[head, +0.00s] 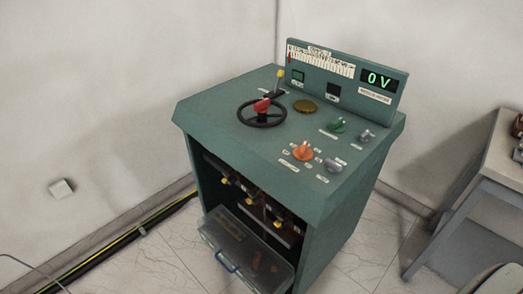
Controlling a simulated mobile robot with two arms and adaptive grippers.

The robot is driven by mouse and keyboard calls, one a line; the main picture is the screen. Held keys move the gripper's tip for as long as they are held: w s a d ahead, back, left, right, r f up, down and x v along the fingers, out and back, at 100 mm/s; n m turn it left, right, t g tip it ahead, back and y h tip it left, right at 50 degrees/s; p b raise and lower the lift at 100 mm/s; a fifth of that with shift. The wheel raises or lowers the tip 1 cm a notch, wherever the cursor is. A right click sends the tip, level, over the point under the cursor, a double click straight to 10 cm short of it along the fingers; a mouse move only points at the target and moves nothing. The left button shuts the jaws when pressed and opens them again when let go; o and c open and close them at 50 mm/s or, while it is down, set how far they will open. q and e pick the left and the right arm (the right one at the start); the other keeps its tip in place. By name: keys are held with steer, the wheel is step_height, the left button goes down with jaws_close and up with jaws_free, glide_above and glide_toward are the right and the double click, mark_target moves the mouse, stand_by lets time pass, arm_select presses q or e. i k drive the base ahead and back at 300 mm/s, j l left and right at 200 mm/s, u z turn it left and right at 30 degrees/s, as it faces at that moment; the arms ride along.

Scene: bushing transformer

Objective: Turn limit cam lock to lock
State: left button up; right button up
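A green control cabinet (200,170) stands in the middle of the head view. Its sloped top carries an orange knob (303,151), a green knob (337,126) and two grey knobs, one at the right (366,136) and one near the front edge (333,166). A black handwheel (262,120) with a red part (262,105) at its hub sits at the left, with a yellow-tipped lever (280,78) behind it. The small labels are unreadable, so I cannot tell which control is the limit cam lock or its setting. Neither gripper is in view.
The rear panel has a display (379,81) reading 0 V. An open front bay holds several yellow-tipped parts above a lowered clear flap (235,244) with a blue handle. A grey table (490,165) stands at the right. Yellow-and-black cables (120,240) run along the left wall.

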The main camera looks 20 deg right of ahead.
mark_target(332, 167)
steer(key=i+l+z, duration=0.1)
steer(key=z, duration=1.15)
steer(key=i+l, duration=0.05)
steer(key=l, duration=0.05)
